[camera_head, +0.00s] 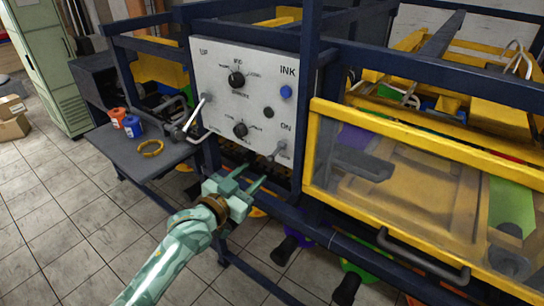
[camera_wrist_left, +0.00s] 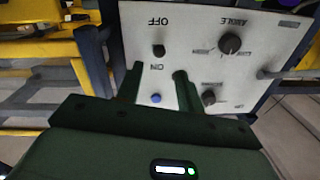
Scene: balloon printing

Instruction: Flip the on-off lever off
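The on-off lever (camera_head: 277,151) is a short grey lever at the lower right of the white control panel (camera_head: 222,75), just below the ON label. Its free end slants down and left in the head view. My left gripper (camera_head: 254,175) is just below and left of the lever, pointing toward the panel. Its two fingers are apart with nothing between them, and I see no contact with the lever. In the left wrist view the panel appears upside down beyond the fingers (camera_wrist_left: 155,82). A dark round shape (camera_wrist_left: 158,51) between the OFF and ON labels may be the lever's end.
The panel also bears a blue button (camera_head: 286,92), black knobs (camera_head: 236,79) and another lever (camera_head: 197,112) at its left. Dark blue frame bars surround it. A yellow-framed clear door (camera_head: 420,190) stands to the right. A grey shelf (camera_head: 165,165) with bottles is to the left.

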